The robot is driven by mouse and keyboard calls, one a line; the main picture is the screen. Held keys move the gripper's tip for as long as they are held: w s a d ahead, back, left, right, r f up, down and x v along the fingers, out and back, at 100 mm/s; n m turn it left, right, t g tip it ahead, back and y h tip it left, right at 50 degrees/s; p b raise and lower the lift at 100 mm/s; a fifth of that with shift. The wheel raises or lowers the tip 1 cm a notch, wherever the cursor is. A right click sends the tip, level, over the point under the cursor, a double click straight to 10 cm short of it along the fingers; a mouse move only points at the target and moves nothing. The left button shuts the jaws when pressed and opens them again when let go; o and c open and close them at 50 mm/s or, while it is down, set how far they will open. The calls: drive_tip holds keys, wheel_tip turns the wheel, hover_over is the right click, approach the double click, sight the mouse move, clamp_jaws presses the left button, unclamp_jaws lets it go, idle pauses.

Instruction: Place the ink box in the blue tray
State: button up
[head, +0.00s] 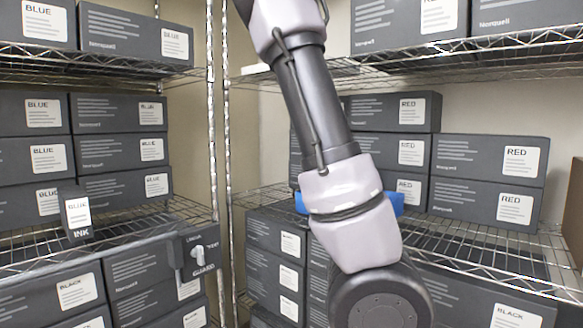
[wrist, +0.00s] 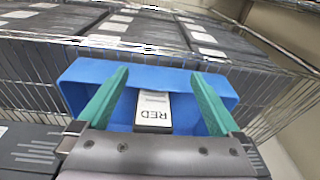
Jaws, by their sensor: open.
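The blue tray (head: 397,203) stands on the right rack, mostly hidden behind my arm in the head view. In the wrist view the blue tray (wrist: 80,88) spans the middle. A small box with a white RED label (wrist: 153,110) lies inside it, between my fingers. My gripper (wrist: 158,73) has two green fingers spread apart over the tray, one on each side of this box, with gaps visible. My gripper is hidden in the head view. Another small dark box marked INK (head: 77,214) stands on the left rack's middle shelf.
Large dark boxes labelled RED (head: 489,165) are stacked behind and right of the tray. Boxes labelled BLUE (head: 120,112) fill the left rack, with BLACK boxes (head: 80,290) below. Wire shelf edges and a metal post (head: 227,150) stand close to my arm.

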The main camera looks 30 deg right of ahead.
drive_tip(key=s+a+f+n+t+y, duration=0.15)
drive_tip(key=a+y, duration=0.25)
drive_tip(key=a, duration=0.4)
drive_tip(key=s+a+r+n+t, duration=0.4)
drive_tip(key=s+a+r+n, duration=0.3)
drive_tip(key=s+a+r, duration=0.5)
drive_tip(key=shift+s+a+h, duration=0.3)
drive_tip(key=shift+s+a, duration=0.1)
drive_tip(key=shift+a, duration=0.55)
drive_tip(key=shift+r+t, duration=0.1)
drive_tip(key=shift+t, duration=0.15)
